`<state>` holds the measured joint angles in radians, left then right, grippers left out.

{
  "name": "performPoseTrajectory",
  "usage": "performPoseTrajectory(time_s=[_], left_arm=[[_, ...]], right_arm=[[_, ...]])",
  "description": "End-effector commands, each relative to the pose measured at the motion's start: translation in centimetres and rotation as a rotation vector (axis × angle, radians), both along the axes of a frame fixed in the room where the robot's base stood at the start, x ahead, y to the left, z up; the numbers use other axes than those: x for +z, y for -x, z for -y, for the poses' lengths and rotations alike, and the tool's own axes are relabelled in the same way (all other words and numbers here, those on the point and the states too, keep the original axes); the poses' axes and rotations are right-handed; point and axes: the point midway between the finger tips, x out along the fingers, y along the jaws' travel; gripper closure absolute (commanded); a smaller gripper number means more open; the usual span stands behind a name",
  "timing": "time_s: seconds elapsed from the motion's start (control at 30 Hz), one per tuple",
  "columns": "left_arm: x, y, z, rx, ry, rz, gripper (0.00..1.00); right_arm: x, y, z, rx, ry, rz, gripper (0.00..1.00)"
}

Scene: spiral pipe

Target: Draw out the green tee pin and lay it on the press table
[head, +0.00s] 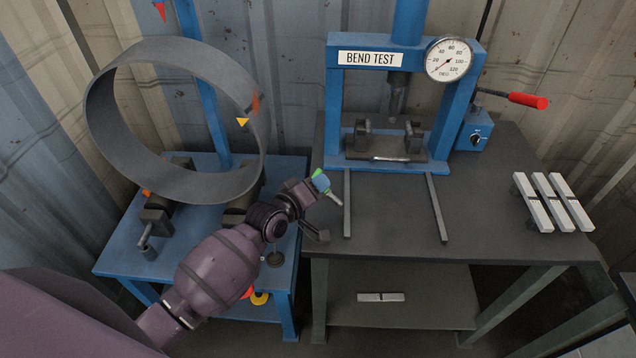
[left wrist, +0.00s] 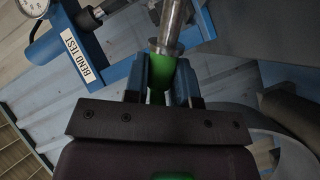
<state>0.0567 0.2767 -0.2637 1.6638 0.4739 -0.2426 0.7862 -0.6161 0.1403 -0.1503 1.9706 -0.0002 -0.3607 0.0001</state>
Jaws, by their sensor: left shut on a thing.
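My left gripper (head: 320,183) is shut on the green tee pin (head: 317,173). It holds the pin over the left edge of the dark press table (head: 480,215). The pin's grey metal shank (head: 335,199) points down and right, toward the tabletop, clear of the ring stand. In the left wrist view the green grip (left wrist: 159,75) sits between the blue fingers of my left gripper (left wrist: 161,85), with the metal shank (left wrist: 170,22) and its collar beyond. Whether the shank tip touches the table I cannot tell. My right gripper is not in view.
A blue stand (head: 120,262) carries a large grey ring (head: 185,60) at left. The bend test press (head: 335,100) stands at the back of the table. Two grey rails (head: 436,205) lie in front of it, white bars (head: 550,203) at right. The table is bare between rails and bars.

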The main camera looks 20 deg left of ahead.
Motion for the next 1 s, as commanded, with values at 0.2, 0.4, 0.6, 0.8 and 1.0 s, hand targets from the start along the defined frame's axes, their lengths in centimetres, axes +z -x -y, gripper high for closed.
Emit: performPoseTrajectory(time_s=[0.2,0.4,0.6,0.8,1.0], left_arm=[[-2.0,0.0,0.0,0.0,0.0,-0.001,1.0],[-3.4,0.0,0.0,0.0,0.0,-0.001,1.0],[-4.8,0.0,0.0,0.0,-0.001,-0.001,1.0],[-5.7,0.0,0.0,-0.001,-0.002,-0.001,1.0],[-5.7,0.0,0.0,0.0,-0.002,0.001,1.0]], right_arm=[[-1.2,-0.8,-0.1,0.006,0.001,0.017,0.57],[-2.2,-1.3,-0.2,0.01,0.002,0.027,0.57],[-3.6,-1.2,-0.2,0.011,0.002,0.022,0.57],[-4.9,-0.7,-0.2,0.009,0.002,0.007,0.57],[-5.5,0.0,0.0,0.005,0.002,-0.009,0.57]])
